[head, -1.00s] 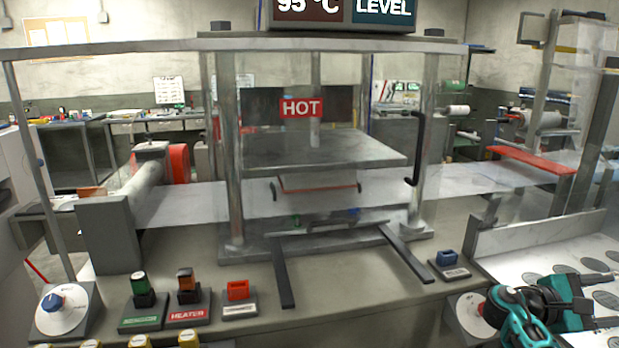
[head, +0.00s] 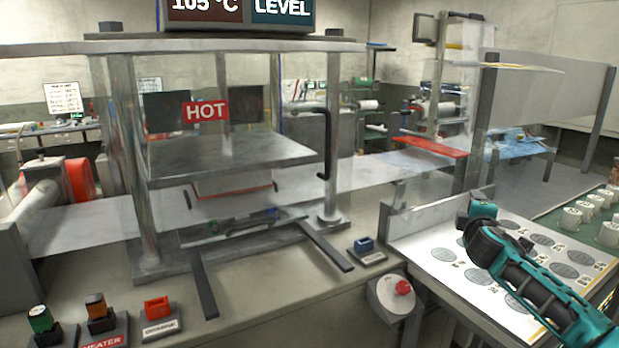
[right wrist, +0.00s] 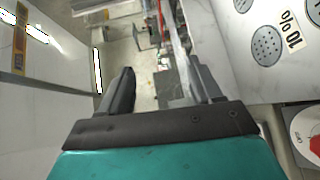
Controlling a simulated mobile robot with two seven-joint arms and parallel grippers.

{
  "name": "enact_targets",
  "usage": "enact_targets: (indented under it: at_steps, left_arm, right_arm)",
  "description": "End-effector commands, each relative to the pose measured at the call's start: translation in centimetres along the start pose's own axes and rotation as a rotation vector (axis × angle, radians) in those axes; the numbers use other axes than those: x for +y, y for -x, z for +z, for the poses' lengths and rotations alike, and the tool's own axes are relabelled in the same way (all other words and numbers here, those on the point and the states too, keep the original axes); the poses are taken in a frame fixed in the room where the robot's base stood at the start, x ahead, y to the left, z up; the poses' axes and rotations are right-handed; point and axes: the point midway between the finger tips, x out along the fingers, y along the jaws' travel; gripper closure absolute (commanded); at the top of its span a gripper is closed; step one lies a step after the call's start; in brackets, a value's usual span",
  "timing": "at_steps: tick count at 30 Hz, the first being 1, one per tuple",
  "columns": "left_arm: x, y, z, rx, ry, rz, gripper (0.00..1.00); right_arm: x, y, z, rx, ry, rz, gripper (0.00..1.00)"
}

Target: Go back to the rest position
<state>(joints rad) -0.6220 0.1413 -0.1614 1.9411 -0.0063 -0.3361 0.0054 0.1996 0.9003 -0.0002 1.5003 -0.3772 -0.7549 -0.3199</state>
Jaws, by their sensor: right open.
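My right arm, teal and black, comes in from the right in the head view and reaches over the white slanted panel (head: 445,247). Its fingers cannot be made out there. In the right wrist view my right gripper (right wrist: 162,88) is open, with its two dark fingers apart and nothing between them. My left gripper is not in view.
A heated press with a HOT sign (head: 206,111) and clear guard stands at left. A black handle (head: 325,145) is on its right side. A red-knobbed dial (head: 392,296) sits beside the panel. White cups (head: 585,208) stand at far right.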

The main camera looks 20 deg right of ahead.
Motion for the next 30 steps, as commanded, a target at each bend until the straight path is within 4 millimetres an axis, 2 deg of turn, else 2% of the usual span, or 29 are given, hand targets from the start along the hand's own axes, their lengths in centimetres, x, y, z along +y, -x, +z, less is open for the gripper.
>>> enact_targets:
  at_steps: [1,3,7,9,14,17,18,20,22,24,27,30]
  left_arm:
    - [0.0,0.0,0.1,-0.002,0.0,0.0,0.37]
    - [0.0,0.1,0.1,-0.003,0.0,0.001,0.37]
    - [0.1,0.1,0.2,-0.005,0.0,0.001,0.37]
    - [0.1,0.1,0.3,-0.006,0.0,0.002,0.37]
    - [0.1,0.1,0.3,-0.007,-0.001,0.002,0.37]
    - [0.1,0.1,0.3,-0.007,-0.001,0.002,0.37]
    - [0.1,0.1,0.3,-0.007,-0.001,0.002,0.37]
    - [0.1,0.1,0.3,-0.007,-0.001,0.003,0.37]
    - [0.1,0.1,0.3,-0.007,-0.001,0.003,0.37]
    - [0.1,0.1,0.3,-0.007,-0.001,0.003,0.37]
    - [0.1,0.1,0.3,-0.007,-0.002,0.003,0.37]
    - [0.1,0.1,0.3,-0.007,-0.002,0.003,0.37]
  right_arm:
    - [-0.3,0.1,-2.0,0.103,-0.132,-0.025,0.36]
    - [-0.4,0.6,-4.6,0.238,-0.321,-0.062,0.36]
    - [0.6,2.1,-8.7,0.466,-0.673,-0.135,0.36]
    - [-4.7,4.2,-10.3,0.465,-0.661,-0.22,0.36]
    - [-13.3,9.7,-13.0,0.486,-0.693,-0.381,0.36]
    - [-18.8,14.5,-14.5,0.492,-0.727,-0.497,0.36]
    - [-20.9,16.7,-14.9,0.492,-0.744,-0.545,0.36]
    - [-23.9,20.2,-15.6,0.488,-0.774,-0.619,0.36]
    - [-27.0,24.6,-16.1,0.478,-0.814,-0.705,0.36]
    - [-29.5,29.1,-16.5,0.461,-0.861,-0.787,0.36]
    - [-32.0,35.2,-16.7,0.426,-0.931,-0.891,0.36]
    - [-33.2,40.0,-16.8,0.388,-0.994,-0.968,0.36]
